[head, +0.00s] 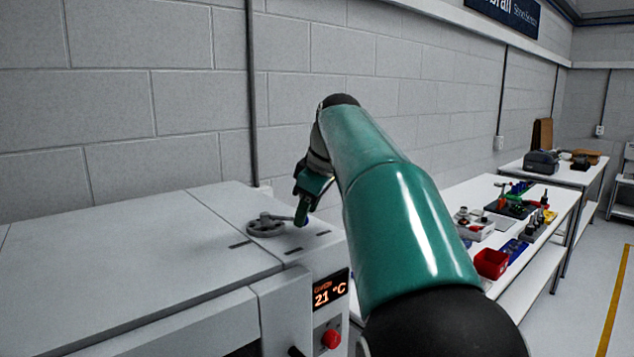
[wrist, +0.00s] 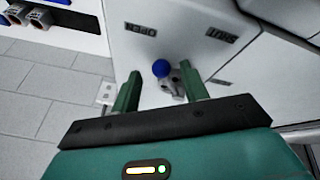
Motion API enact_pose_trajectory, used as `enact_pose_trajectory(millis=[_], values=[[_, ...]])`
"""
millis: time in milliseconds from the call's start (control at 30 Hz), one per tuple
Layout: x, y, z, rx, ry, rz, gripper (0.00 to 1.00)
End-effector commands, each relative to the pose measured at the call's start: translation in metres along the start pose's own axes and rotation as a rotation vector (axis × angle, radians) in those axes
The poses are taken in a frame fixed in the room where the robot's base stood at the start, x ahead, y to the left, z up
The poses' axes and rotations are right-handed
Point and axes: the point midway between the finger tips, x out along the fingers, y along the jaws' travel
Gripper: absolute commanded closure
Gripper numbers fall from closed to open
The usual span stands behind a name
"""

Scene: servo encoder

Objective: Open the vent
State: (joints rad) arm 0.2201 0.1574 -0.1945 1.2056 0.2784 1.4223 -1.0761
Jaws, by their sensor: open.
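The vent handle (head: 266,226) is a grey round hub with a lever on top of the light grey machine. In the wrist view its blue ball knob (wrist: 161,68) shows, with grey metal lever parts (wrist: 172,86) just below it. My gripper (head: 306,208) is above the lever's right end in the head view. In the wrist view my gripper (wrist: 160,78) is open, its two green fingers on either side of the knob. I cannot tell whether they touch it. An OPEN label (wrist: 138,57) and a SHUT label (wrist: 220,38) lie beyond the knob.
The machine top (head: 140,240) is broad and flat. Its front has a 21 °C display (head: 330,289) and a red button (head: 331,339). A block wall stands behind. A bench with a red bin (head: 491,263) and several parts is at right.

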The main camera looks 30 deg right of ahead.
Motion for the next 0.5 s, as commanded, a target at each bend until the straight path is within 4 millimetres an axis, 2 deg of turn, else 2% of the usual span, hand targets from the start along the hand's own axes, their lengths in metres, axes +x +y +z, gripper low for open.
enact_pose_trajectory(millis=[400,500], values=[[-0.09,0.001,0.0,0.001,0.003,0.006,0.55],[-0.107,0.001,0.0,0.001,0.002,0.005,0.55]])
